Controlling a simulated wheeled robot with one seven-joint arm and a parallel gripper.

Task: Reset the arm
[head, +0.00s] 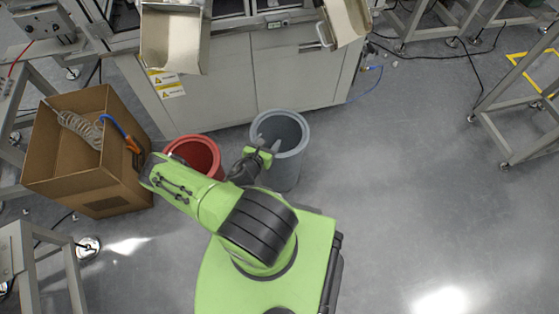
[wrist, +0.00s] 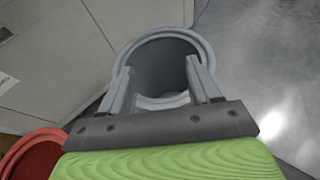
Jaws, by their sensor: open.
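My gripper (wrist: 158,88) is open and empty in the wrist view, its two grey fingers spread apart. It is over the near side of a grey bin (wrist: 168,42), whose round opening shows beyond and between the fingers. In the head view my gripper (head: 268,143) is at the left rim of the same grey bin (head: 288,165), with my green arm bent behind it. I cannot tell whether the fingers touch the rim. No object is visible between the fingers.
A red bin (head: 197,152) stands left of the grey bin, close behind my arm; its rim shows in the wrist view (wrist: 30,150). A cardboard box (head: 85,150) stands at the left. A machine cabinet (head: 230,85) blocks the far side. The floor (head: 420,180) to the right is clear.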

